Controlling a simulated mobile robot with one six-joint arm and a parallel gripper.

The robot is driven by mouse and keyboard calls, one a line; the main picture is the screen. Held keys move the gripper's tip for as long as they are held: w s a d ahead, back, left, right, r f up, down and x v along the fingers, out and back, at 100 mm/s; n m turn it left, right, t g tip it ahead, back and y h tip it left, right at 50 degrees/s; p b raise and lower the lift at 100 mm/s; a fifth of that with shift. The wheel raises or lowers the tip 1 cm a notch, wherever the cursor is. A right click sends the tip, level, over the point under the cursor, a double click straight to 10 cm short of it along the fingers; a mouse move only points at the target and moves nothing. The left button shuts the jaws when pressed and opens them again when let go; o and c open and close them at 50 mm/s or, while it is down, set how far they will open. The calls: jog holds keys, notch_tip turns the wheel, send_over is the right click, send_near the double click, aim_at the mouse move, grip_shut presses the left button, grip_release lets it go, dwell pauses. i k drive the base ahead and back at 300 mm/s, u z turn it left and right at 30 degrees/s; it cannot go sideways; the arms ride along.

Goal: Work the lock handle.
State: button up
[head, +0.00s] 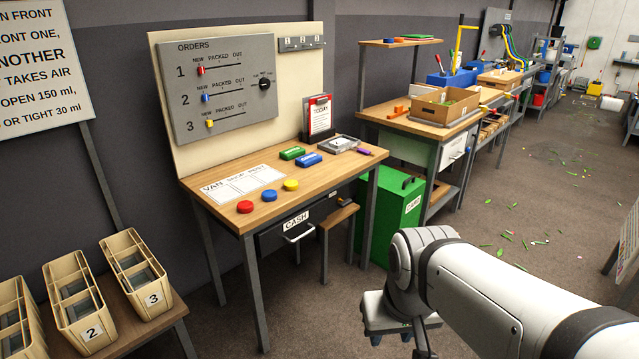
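No part can be picked out for certain as the lock handle. A green cabinet (388,225) with a printed label stands under the gap between two benches, and a small dark handle (408,183) shows near its top. A drawer marked CASH (297,232) with a pale pull handle is under the front bench and looks closed. My arm reaches in from the lower right. My gripper (398,335) is low at the bottom edge, apart from these things; its fingers are too unclear to read.
The wooden bench (225,213) carries red, yellow, blue and green pieces, a paper sheet and a clipboard (319,118). Numbered beige crates (140,275) stand at lower left. A second bench holds a cardboard box (445,105). The floor at right is open, with scattered leaves.

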aim_at(343, 204)
jog(key=u, duration=0.3)
jog(key=i, duration=1.85)
jog(key=z, duration=0.6)
jog(key=k, duration=0.75)
jog(key=z, duration=0.2)
jog(key=i, duration=0.75)
